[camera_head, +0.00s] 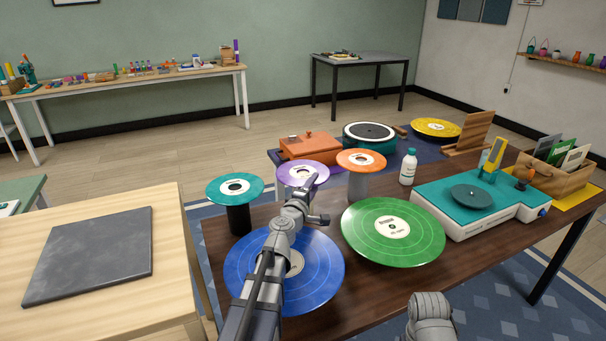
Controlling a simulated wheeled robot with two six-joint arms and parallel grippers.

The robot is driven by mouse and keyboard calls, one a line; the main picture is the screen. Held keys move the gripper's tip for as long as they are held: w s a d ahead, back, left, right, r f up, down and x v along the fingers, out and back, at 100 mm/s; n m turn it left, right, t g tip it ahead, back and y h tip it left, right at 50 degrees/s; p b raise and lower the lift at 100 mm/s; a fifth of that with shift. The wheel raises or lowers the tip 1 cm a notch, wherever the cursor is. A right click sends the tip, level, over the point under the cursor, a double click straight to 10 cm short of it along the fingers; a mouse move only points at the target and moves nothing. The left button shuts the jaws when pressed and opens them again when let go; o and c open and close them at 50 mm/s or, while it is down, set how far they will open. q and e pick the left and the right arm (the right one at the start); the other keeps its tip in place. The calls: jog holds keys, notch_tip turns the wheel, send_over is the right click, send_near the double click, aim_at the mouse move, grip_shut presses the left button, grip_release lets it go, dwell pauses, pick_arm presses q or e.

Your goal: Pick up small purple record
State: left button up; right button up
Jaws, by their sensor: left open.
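The small purple record (295,170), with a white label, lies flat near the back left of the dark wooden table, between the small teal and orange records. My left arm crosses over the large blue record (325,265). Part of my right arm shows at the bottom; its gripper is out of view.
The teal record (220,188) and orange record (350,157) sit on stands close on either side. A large green record (370,238), white bottle (408,167) and teal turntable (440,200) are to the right. An orange box (309,146) stands behind.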

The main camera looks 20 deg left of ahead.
pick_arm(q)
jog(key=w, duration=0.4)
jog(key=shift+w+a+f, duration=0.1)
jog(key=shift+w+a, duration=0.1)
jog(key=shift+w, duration=0.05)
jog(key=shift+s, duration=0.1)
grip_shut()
